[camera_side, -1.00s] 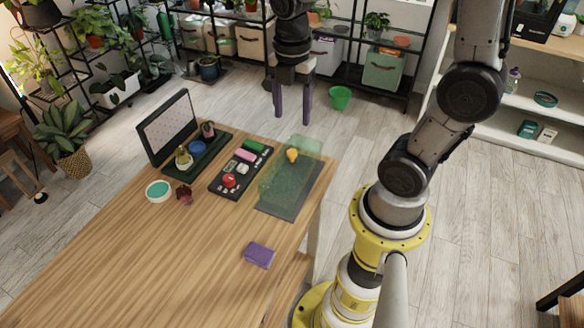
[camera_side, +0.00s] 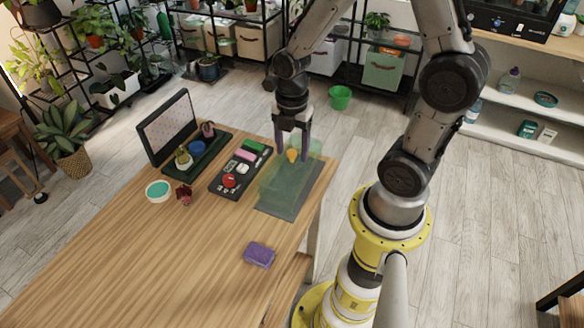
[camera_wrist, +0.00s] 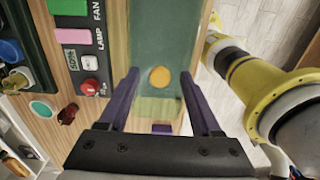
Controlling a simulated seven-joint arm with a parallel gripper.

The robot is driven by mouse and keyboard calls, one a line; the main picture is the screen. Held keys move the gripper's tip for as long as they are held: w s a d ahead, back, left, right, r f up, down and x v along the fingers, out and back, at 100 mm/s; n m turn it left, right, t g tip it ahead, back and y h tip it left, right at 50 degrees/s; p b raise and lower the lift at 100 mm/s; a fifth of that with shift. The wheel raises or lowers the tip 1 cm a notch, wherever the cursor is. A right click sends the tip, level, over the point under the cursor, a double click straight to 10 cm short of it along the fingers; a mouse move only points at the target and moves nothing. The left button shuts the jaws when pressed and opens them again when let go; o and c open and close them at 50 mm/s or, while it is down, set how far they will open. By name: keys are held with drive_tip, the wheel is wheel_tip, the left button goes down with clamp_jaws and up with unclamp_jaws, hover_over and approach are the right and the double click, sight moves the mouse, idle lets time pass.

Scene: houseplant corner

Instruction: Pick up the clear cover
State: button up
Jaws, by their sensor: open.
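The clear cover (camera_side: 275,186) is a see-through, green-tinted box on a dark grey mat (camera_side: 288,207) at the table's right end. An orange, knob-like round piece (camera_side: 292,155) appears to be on its top. My gripper (camera_side: 293,155) is open and points down, its purple fingers by the orange piece. In the wrist view, the orange piece (camera_wrist: 160,77) lies between the two fingertips (camera_wrist: 160,74), with gaps on both sides. The green cover (camera_wrist: 155,105) fills the area below it. I cannot tell if the fingers touch the cover.
A dark control panel (camera_side: 228,187) with buttons lies just left of the cover. A dark tray (camera_side: 181,171) with small pots and an upright board (camera_side: 168,125) stand farther left. A purple block (camera_side: 260,255) lies nearer the front. The front table area is largely clear.

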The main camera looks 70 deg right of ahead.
drive_tip(key=shift+c, duration=0.2)
clamp_jaws()
idle(1.2)
